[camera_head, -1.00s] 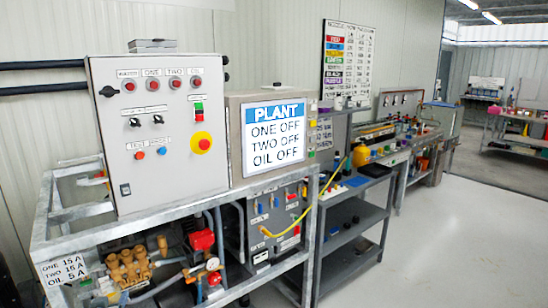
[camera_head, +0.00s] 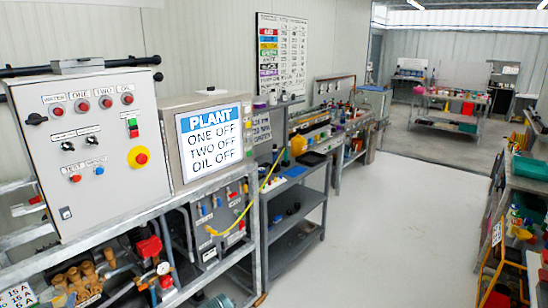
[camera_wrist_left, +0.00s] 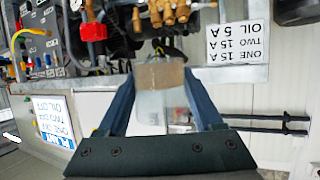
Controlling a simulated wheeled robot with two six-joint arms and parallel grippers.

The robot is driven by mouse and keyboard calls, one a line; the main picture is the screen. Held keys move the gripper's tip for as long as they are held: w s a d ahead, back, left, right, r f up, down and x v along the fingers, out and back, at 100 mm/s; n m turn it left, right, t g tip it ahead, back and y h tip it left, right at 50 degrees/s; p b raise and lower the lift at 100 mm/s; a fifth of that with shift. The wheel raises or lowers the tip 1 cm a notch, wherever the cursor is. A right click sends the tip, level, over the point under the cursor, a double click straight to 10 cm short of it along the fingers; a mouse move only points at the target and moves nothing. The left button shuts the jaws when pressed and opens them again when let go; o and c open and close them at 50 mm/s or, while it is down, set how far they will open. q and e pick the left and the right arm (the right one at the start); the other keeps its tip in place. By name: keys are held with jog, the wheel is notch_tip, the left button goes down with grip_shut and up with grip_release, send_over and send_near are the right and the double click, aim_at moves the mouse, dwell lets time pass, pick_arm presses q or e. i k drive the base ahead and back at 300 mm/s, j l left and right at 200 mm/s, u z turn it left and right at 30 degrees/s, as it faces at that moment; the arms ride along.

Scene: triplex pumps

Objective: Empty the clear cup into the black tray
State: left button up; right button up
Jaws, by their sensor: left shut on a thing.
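In the left wrist view, which looks upside down, my left gripper (camera_wrist_left: 159,80) has its two dark fingers closed on a clear cup (camera_wrist_left: 152,108). The cup is translucent, with a tan band at its far end; I cannot tell what is in it. In the head view I cannot make out either gripper clearly. A black tray (camera_head: 314,159) appears to lie on top of the grey shelf trolley at mid-distance, well away from the held cup. My right gripper is out of view.
A control cabinet (camera_head: 95,150) and a PLANT sign (camera_head: 210,136) stand on the metal pump frame at left. A grey trolley (camera_head: 292,240) stands beyond it. The pale floor (camera_head: 400,220) is clear. A cluttered bench (camera_head: 525,180) lines the right side.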

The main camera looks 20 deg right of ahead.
aim_at(312, 159)
jog(key=i+l+z, duration=0.1)
jog(key=z, duration=0.3)
jog(key=i+z, duration=0.1)
jog(key=z, duration=0.3)
jog(key=i+z, duration=0.35)
jog(key=i, duration=0.15)
jog(key=i+j+z, duration=0.1)
jog(key=i+z, duration=0.25)
jog(key=i+j+z, duration=0.1)
jog(key=i, duration=0.3)
jog(key=i+j+z, duration=0.1)
jog(key=i+j, duration=0.15)
jog(key=i, duration=0.15)
jog(key=i+j, duration=0.2)
jog(key=i, duration=0.2)
jog(key=i+j, duration=0.25)
jog(key=i, duration=0.2)
jog(key=i+j, duration=0.25)
jog(key=i, duration=0.2)
jog(key=i+j+z, duration=0.1)
jog(key=i+j, duration=0.15)
jog(key=i, duration=0.2)
